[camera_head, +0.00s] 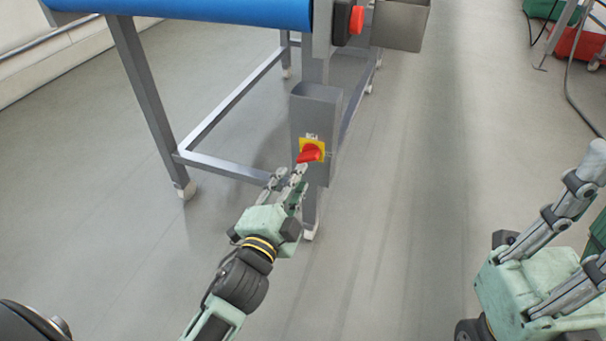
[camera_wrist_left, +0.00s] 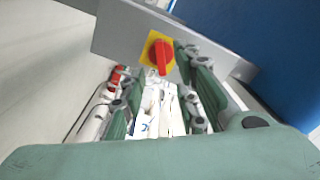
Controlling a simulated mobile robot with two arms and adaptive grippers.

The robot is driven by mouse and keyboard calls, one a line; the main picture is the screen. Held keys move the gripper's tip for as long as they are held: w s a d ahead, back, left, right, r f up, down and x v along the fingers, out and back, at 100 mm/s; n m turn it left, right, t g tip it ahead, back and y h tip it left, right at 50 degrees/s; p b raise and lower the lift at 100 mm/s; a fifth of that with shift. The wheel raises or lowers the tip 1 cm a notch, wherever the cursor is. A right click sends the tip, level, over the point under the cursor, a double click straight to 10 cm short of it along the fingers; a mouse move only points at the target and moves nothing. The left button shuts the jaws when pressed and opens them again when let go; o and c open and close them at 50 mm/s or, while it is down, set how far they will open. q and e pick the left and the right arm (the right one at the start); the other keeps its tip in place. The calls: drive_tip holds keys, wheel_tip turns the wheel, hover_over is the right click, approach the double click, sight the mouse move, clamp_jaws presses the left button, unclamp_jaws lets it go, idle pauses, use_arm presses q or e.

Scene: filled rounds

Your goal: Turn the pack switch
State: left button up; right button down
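The pack switch (camera_head: 310,154) is a red knob on a yellow plate (camera_head: 319,144), fixed to a grey metal box (camera_head: 313,105) on the table leg. In the left wrist view the red knob (camera_wrist_left: 161,56) stands upright on the yellow plate, ahead of the fingers. My left gripper (camera_head: 287,178) is open just below and left of the knob, its fingers apart on either side of the space before it. I cannot tell whether a fingertip touches the knob. My right gripper (camera_head: 598,212) is at the right edge with its fingers spread and nothing between them.
A blue conveyor belt (camera_head: 200,10) on a grey frame (camera_head: 230,105) is above and behind. A red button (camera_head: 357,19) and a metal bin (camera_head: 400,22) are at the top. Pale, unclear shapes (camera_wrist_left: 155,112) lie between the left fingers. The floor right of the leg is clear.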

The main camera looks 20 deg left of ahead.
sight(306, 161)
use_arm(q)
drive_tip(key=w+b, duration=0.1)
drive_tip(key=w, duration=0.6)
drive_tip(key=shift+d+b, duration=0.15)
drive_tip(key=shift+b, duration=0.25)
clamp_jaws()
